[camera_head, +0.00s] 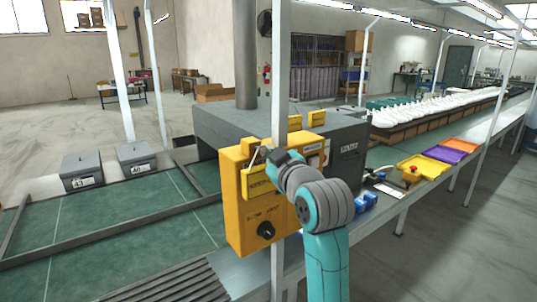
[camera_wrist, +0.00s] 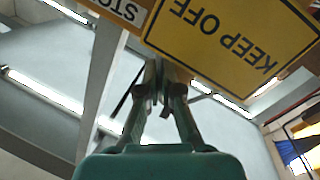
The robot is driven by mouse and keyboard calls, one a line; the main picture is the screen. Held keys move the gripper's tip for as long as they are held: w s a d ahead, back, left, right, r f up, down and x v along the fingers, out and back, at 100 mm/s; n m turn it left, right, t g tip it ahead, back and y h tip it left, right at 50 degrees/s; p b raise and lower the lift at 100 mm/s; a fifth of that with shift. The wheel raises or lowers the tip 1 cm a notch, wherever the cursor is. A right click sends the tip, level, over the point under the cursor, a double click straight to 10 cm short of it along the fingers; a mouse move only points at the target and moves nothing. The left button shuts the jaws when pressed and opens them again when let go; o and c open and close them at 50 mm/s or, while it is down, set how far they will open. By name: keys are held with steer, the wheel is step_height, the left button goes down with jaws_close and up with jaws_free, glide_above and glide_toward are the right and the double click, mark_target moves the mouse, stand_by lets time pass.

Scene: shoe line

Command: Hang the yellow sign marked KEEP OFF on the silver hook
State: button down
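The yellow KEEP OFF sign (camera_wrist: 232,42) fills the upper right of the wrist view, its lettering upside down there. My gripper (camera_wrist: 160,72) has its fingers nearly together at the sign's near edge and appears shut on it. In the head view, my gripper (camera_head: 272,160) is in front of the yellow control box (camera_head: 238,215), beside the upright post. A small yellow sign (camera_head: 258,187) shows just below it; its lettering is too small to read. The silver hook cannot be made out clearly; the box's upper front is partly hidden by my arm.
A STOP sign (camera_wrist: 125,10) is close beside the KEEP OFF sign. A grey post (camera_head: 280,75) stands against the box. A dark machine housing (camera_head: 345,160) is behind, with yellow signs (camera_head: 295,122) on top.

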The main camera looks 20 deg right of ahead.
steer(key=shift+d, duration=0.1)
steer(key=c, duration=1.2)
jaws_free()
steer(key=shift+c, duration=0.2)
steer(key=s+d, duration=0.1)
steer(key=s, duration=1.1)
steer(key=s+f+m+g, duration=0.1)
steer(key=s+f, duration=0.3)
steer(key=f, duration=0.6)
steer(key=s+f+m+h, duration=0.15)
steer(key=s+f, duration=0.25)
steer(key=f, duration=0.6)
steer(key=s+f+m+g, duration=0.15)
steer(key=s+f, duration=0.25)
steer(key=f, duration=0.6)
steer(key=s+f+m, duration=0.1)
steer(key=s+f, duration=0.4)
steer(key=s, duration=0.3)
steer(key=s+f+m, duration=0.1)
steer(key=s+f, duration=0.3)
steer(key=s, duration=0.3)
steer(key=s+m, duration=0.1)
steer(key=s, duration=1.5)
steer(key=shift+s+a+f+g, duration=0.2)
steer(key=shift+a+f+g, duration=0.1)
steer(key=shift+f+g, duration=0.05)
